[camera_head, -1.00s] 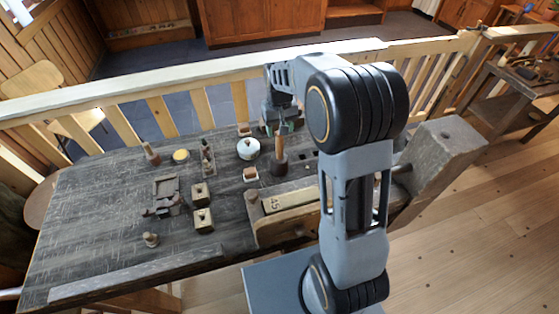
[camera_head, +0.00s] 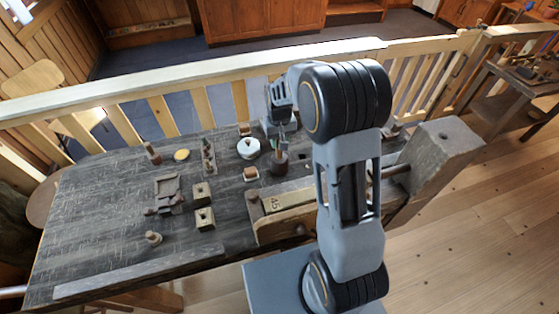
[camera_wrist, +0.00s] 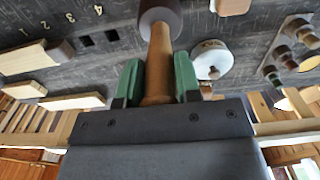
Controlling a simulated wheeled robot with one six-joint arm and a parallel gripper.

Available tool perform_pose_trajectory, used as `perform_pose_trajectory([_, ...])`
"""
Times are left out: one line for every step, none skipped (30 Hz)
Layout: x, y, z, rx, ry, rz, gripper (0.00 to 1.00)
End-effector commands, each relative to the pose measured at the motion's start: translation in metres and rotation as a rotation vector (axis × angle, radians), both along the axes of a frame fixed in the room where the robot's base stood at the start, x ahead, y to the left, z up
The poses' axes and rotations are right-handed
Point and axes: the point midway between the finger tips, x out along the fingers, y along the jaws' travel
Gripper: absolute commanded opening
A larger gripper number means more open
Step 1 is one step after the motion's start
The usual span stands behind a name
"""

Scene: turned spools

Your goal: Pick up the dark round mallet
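The dark round mallet (camera_head: 280,163) stands head down on the dark workbench (camera_head: 110,205), its handle pointing up. In the wrist view its dark head (camera_wrist: 160,18) is at the top and its tan handle (camera_wrist: 159,65) runs down between my fingers. My gripper (camera_wrist: 159,80) has its two green pads on either side of the handle, close against it, and looks shut on it. In the head view my gripper (camera_head: 281,133) is just above the mallet head, and the handle is mostly hidden. The head appears to rest on the bench.
A white round pot (camera_head: 248,149) stands close left of the mallet. A small brown-topped block (camera_head: 250,174) lies nearby. A wooden piece marked 45 (camera_head: 285,200) lies to the front. Square blocks (camera_head: 204,218) and a peg holder (camera_head: 208,160) stand further left. A railing (camera_head: 160,92) runs behind.

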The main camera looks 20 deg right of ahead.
Motion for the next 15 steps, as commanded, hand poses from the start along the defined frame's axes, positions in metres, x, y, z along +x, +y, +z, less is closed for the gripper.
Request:
perform_pose_trajectory([0.0000,0.0000,0.0002,0.000,0.000,0.000,0.27])
perform_pose_trajectory([0.0000,0.0000,0.0002,0.000,0.000,0.000,0.24])
perform_pose_trajectory([0.0000,0.0000,0.0002,0.000,0.000,0.000,0.20])
perform_pose_trajectory([0.0000,0.0000,0.0002,0.000,0.000,0.000,0.17])
perform_pose_trajectory([0.0000,0.0000,0.0002,0.000,0.000,0.000,0.14])
perform_pose_trajectory([0.0000,0.0000,0.0002,0.000,0.000,0.000,0.10])
perform_pose_trajectory([0.0000,0.0000,0.0002,0.000,0.000,0.000,0.07])
perform_pose_trajectory([0.0000,0.0000,0.0003,0.000,0.000,0.000,0.04])
perform_pose_trajectory([0.0001,0.0000,0.0003,0.000,0.000,0.000,0.01])
perform_pose_trajectory([0.0001,0.0000,0.0003,0.000,0.000,0.000,0.00])
perform_pose_trajectory([0.0001,0.0000,0.0003,0.000,0.000,0.000,0.00])
perform_pose_trajectory([0.0002,0.0000,0.0007,0.000,-0.001,0.000,0.00])
perform_pose_trajectory([0.0003,0.0000,0.0007,0.000,-0.001,0.000,0.00])
perform_pose_trajectory([0.0003,0.0000,0.0007,0.000,-0.001,0.000,0.00])
perform_pose_trajectory([0.0003,0.0000,0.0007,0.000,-0.001,0.000,0.00])
